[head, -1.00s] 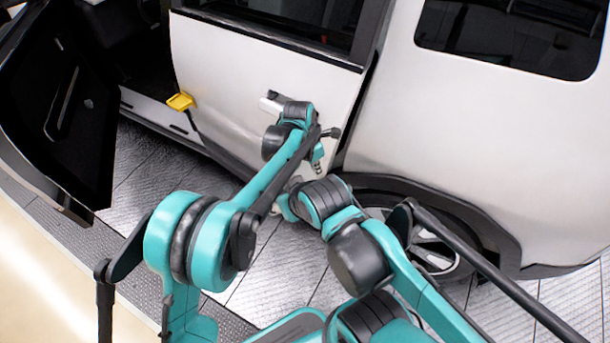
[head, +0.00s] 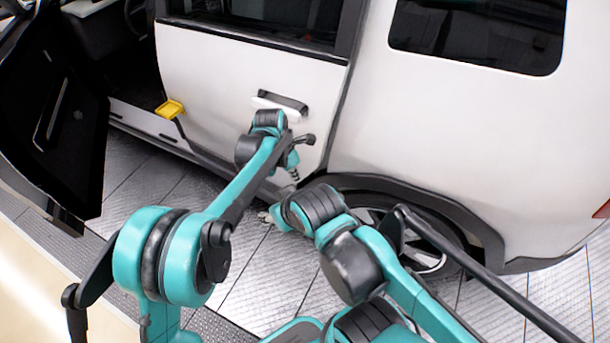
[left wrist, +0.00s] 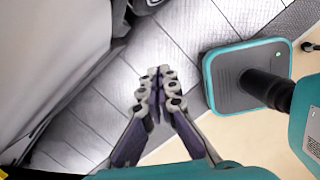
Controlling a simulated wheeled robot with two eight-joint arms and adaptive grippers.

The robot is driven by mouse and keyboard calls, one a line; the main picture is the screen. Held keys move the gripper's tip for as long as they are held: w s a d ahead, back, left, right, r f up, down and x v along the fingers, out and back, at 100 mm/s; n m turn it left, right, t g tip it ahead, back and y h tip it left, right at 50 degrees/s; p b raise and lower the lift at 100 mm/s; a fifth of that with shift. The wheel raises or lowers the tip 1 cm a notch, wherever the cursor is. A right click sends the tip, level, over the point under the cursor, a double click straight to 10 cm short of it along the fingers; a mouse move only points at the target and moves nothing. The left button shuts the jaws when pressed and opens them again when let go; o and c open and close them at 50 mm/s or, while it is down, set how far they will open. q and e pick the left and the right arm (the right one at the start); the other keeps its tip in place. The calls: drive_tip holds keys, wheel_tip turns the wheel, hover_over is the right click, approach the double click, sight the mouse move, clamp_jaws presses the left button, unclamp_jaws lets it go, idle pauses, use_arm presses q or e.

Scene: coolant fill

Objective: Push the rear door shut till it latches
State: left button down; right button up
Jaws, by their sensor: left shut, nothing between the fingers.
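The white rear door (head: 225,85) stands in its frame in the head view, with its rear edge looking about flush with the body and only a thin dark seam. Whether it is latched cannot be seen. Its handle (head: 281,103) is just above my left wrist. My left gripper (head: 294,174) points down in front of the door's lower rear part, shut and empty. In the left wrist view its fingertips (left wrist: 155,73) meet over the floor, apart from the car. My right gripper (head: 268,216) is low near the sill, mostly hidden behind its wrist; its jaws cannot be made out.
The black-lined front door (head: 50,120) stands wide open at the left. A yellow piece (head: 170,108) sits at the rear door's front lower edge. Tiled floor (head: 150,180) is clear between.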

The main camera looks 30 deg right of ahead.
use_arm(q)
drive_tip(key=p+v, duration=0.3)
drive_tip(key=v, duration=0.6)
drive_tip(key=s+a+r+m+t+b, duration=0.15)
drive_tip(key=a+r+m, duration=0.25)
drive_tip(key=a, duration=0.9)
drive_tip(key=w+a+r+m+t, duration=0.15)
drive_tip(key=a+r+m, duration=0.25)
drive_tip(key=a, duration=0.9)
drive_tip(key=s+a+f+m+t+y, duration=0.1)
drive_tip(key=s+a+m, duration=0.3)
drive_tip(key=a, duration=0.6)
drive_tip(key=s+a+f+m+t+y+b, duration=0.1)
drive_tip(key=s+a+f+m+t, duration=0.2)
drive_tip(key=s+a, duration=0.6)
drive_tip(key=a+f+m, duration=0.1)
drive_tip(key=m, duration=0.1)
drive_tip(key=shift+s+m+y, duration=0.15)
drive_tip(key=shift+m+y, duration=0.15)
use_arm(e)
drive_tip(key=shift+w+r, duration=0.15)
drive_tip(key=shift+w, duration=0.2)
